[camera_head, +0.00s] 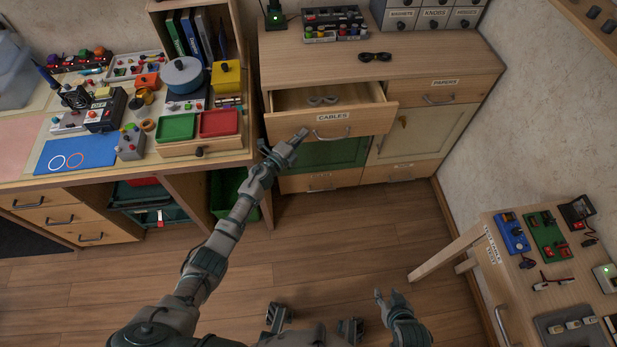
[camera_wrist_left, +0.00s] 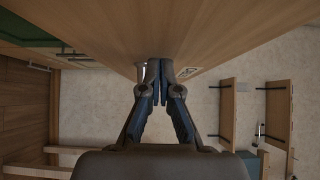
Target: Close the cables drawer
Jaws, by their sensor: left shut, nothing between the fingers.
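The cables drawer (camera_head: 375,120) is pulled out of the wooden cabinet in the head view. Its front carries a "CABLES" label and a metal handle, and a coiled grey cable (camera_head: 323,100) lies inside. My left gripper (camera_head: 301,134) is at the left part of the drawer front, close to the handle. In the left wrist view the fingertips (camera_wrist_left: 160,66) are together against or very near a wooden panel; exact contact is unclear. My right gripper (camera_head: 379,296) is low in the head view, far from the drawer, and its finger state is unclear.
The papers drawer (camera_head: 445,91) beside it is shut. A black cable coil (camera_head: 375,57) lies on the cabinet top. A cluttered workbench (camera_head: 20,165) stands left, and a small table (camera_head: 495,295) with electronic parts stands right. The floor between is clear.

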